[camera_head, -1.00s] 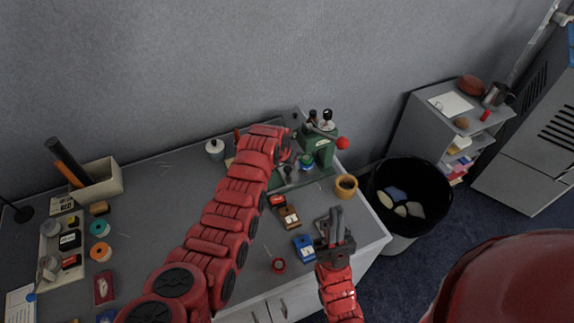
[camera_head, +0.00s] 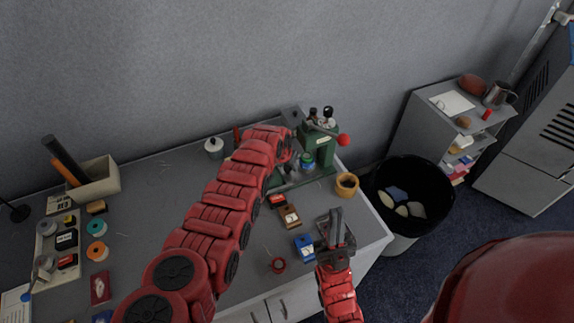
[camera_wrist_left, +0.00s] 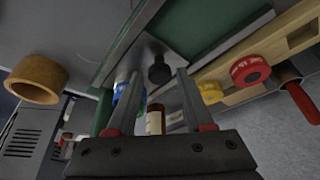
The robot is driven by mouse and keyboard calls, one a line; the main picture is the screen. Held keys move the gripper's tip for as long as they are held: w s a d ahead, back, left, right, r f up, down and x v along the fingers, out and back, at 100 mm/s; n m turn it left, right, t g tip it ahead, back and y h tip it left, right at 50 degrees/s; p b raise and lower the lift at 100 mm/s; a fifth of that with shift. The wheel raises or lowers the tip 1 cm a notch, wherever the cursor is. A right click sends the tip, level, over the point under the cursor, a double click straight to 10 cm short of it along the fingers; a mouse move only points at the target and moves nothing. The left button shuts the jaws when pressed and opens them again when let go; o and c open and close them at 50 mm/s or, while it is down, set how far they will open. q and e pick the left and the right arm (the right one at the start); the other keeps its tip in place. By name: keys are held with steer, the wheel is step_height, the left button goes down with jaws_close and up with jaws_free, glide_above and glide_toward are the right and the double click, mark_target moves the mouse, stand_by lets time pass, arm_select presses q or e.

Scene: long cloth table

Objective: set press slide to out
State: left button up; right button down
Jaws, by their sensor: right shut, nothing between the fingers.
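The green press (camera_head: 319,150) with a red ball on its lever stands at the back right of the table. In the left wrist view, its green base (camera_wrist_left: 205,22) carries a grey metal slide plate (camera_wrist_left: 142,52) with a black knob (camera_wrist_left: 159,71). My left gripper (camera_wrist_left: 158,73) is open, its fingers on either side of the knob in that picture; I cannot tell whether they touch it. In the head view, my left arm hides most of that gripper and the slide. My right gripper (camera_head: 336,222) is shut and empty over the table's front right corner.
A black bin (camera_head: 412,180) stands off the table's right end.

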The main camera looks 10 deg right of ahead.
arm_select(q)
jaws_close()
stand_by(1.1)
